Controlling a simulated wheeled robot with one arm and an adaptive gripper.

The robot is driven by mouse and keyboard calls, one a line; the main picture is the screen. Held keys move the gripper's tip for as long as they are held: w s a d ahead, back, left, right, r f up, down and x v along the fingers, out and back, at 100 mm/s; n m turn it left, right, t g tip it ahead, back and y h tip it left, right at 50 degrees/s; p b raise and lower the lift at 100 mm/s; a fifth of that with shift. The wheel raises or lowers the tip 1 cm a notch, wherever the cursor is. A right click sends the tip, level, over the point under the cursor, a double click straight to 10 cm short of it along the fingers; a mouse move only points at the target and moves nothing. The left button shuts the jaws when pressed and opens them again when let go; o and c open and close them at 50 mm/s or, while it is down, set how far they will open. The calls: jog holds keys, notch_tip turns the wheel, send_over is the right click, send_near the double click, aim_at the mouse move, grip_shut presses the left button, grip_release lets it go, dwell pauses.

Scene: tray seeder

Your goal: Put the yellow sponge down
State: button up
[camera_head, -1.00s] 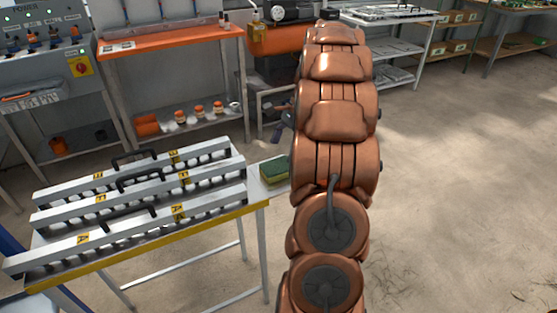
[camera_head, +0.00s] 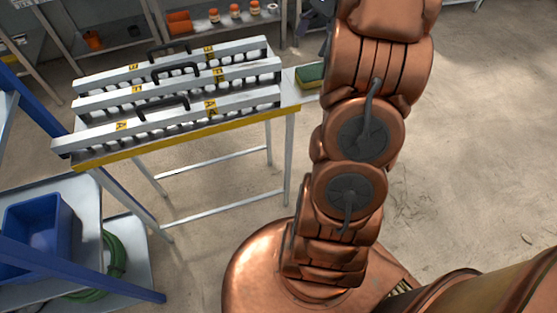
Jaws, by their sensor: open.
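The yellow sponge (camera_head: 310,77), with a green top, lies at the right end of the table (camera_head: 287,110), beside the seeder bars. My copper arm passes just to its right and may cover its right edge. A dark part of my gripper (camera_head: 317,22) shows at the top edge, left of my arm and beyond the sponge. It is open and apart from the sponge. Its fingertips are mostly hidden or out of frame.
Three metal bars with black handles (camera_head: 165,105) fill most of the table. A blue-framed cart with a blue bin (camera_head: 38,222) and green hose (camera_head: 113,258) stands at lower left. A shelf with orange-lidded jars (camera_head: 235,12) is behind. The floor at right is clear.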

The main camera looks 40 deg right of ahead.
jog(key=a+n, duration=0.1)
jog(key=a, duration=0.2)
jog(key=s+a+n+g, duration=0.1)
jog(key=a+n, duration=0.1)
jog(key=a, duration=0.2)
jog(key=a+n, duration=0.1)
jog(key=a, duration=0.3)
jog(key=shift+s+a+r, duration=0.1)
jog(key=shift+s+a, duration=0.15)
jog(key=shift+s, duration=0.05)
jog(key=s+a+f+n+g+h, duration=0.1)
jog(key=s+a+f+n+h, duration=0.1)
jog(key=s+a+n, duration=0.5)
jog(key=s+a+f+n+g+h, duration=0.1)
jog(key=s+a+f+n, duration=0.3)
jog(key=s+a+n, duration=0.4)
jog(key=shift+s+a+f+g+h, duration=0.25)
jog(key=shift+s+a+h, duration=0.35)
jog(key=shift+s+a, duration=2)
jog(key=shift+s+d, duration=0.8)
jog(key=shift+d, duration=0.05)
